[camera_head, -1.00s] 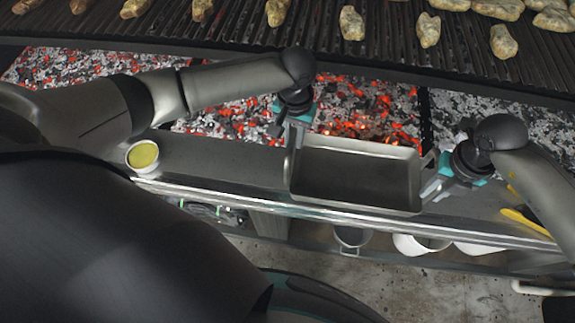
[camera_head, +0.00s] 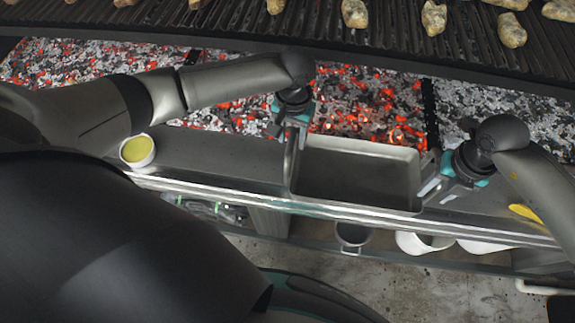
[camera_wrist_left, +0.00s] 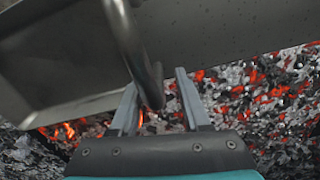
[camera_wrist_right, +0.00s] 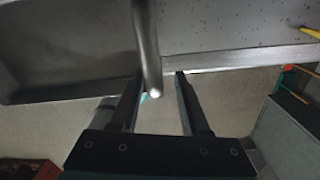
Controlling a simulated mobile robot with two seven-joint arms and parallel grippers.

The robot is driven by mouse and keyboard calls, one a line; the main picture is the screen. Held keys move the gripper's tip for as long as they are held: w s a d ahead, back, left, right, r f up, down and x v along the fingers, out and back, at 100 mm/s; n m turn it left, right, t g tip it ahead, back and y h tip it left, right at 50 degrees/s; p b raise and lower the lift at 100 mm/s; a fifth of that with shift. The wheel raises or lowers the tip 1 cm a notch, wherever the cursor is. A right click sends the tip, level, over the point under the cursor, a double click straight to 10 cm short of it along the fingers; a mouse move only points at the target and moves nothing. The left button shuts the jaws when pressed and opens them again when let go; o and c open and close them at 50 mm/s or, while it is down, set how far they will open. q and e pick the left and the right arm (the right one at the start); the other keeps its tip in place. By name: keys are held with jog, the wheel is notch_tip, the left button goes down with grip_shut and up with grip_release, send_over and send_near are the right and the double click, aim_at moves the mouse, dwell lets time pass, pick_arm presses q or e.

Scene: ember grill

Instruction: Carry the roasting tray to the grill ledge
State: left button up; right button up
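The roasting tray (camera_head: 357,180) is a grey rectangular metal pan, empty inside, at the metal ledge (camera_head: 225,160) in front of the coals. Its left side and looped handle (camera_wrist_left: 128,45) show in the left wrist view. My left gripper (camera_head: 292,132) is at that end, with the handle between its open fingers (camera_wrist_left: 157,98). My right gripper (camera_head: 430,190) is at the tray's right end. In the right wrist view, the right handle (camera_wrist_right: 147,40) passes between its open fingers (camera_wrist_right: 157,90). I cannot tell whether the tray's underside touches the ledge.
Glowing coals (camera_head: 345,105) lie behind the tray, below a grill rack (camera_head: 390,30) with several food pieces. A cup of yellow-green liquid (camera_head: 137,150) stands on the left. A yellow object (camera_head: 525,212) lies right. Pots and bowls (camera_head: 352,234) sit on a lower shelf.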

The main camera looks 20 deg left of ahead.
pick_arm(q)
jog(key=shift+o, duration=0.2)
jog(key=shift+d, duration=0.15)
pick_arm(e)
jog(key=shift+o, duration=0.2)
jog(key=shift+a, duration=0.15)
pick_arm(q)
jog(key=shift+r, duration=0.2)
notch_tip(320, 180, up, 12)
jog(key=shift+f, duration=0.25)
pick_arm(e)
notch_tip(320, 180, up, 12)
jog(key=shift+r, duration=0.1)
